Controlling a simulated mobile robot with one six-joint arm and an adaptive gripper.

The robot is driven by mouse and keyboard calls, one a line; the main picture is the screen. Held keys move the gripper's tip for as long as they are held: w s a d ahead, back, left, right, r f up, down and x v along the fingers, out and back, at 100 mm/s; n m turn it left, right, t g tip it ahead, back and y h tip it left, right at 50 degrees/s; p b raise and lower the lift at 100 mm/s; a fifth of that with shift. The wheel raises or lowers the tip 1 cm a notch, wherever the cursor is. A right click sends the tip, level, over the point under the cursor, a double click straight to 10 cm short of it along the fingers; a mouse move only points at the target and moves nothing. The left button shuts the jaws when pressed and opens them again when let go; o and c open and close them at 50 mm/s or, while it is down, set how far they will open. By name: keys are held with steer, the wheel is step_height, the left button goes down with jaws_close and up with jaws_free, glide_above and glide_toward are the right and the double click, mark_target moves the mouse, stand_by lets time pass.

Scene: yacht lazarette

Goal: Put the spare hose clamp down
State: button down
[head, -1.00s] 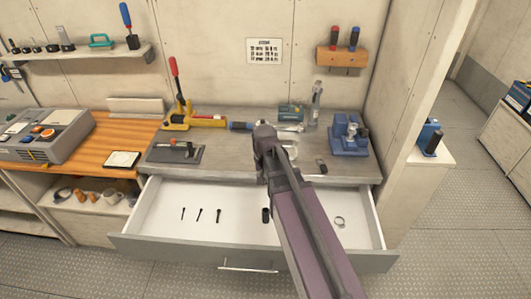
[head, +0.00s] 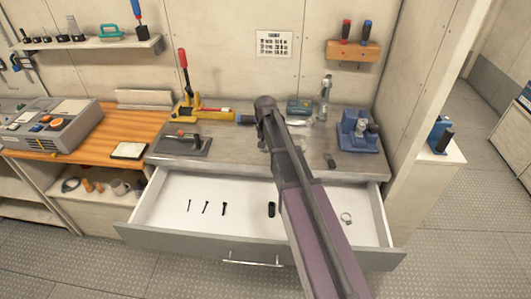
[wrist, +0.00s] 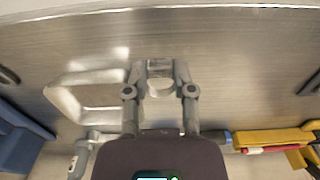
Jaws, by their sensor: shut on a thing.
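My gripper (wrist: 160,72) is low over the grey metal worktop (wrist: 230,60) in the wrist view, fingers pointing toward its front edge. It is shut on a small pale metal ring, apparently the spare hose clamp (wrist: 160,88); its outline is partly covered by the fingers. Whether it touches the worktop I cannot tell. In the head view my arm hides the fingertips and the held piece. Another ring-shaped clamp (head: 346,218) lies in the right part of the open white drawer (head: 160,215).
A shiny squarish metal piece (wrist: 85,105) is beside my gripper. A blue vise (head: 357,132) stands at the worktop's right, a yellow tool with a red lever (head: 190,110) at its back left, a dark plate (head: 180,143) at its left. The drawer juts out in front, holding several small parts.

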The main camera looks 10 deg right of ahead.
mark_target(265, 156)
steer(key=shift+w, duration=0.25)
steer(key=shift+w, duration=0.5)
steer(key=shift+w+d+f+b, duration=0.1)
steer(key=shift+w+f+b, duration=0.1)
steer(key=shift+f+b, duration=0.1)
steer(key=shift+s+f+b, duration=0.1)
steer(key=shift+f+b, duration=1.4)
steer(key=shift+f, duration=0.05)
steer(key=shift+f, duration=0.2)
steer(key=shift+c, duration=2.3)
jaws_free()
steer(key=shift+r, duration=0.1)
steer(key=shift+r, duration=0.15)
step_height(265, 156, up, 12)
steer(key=p, duration=1.2)
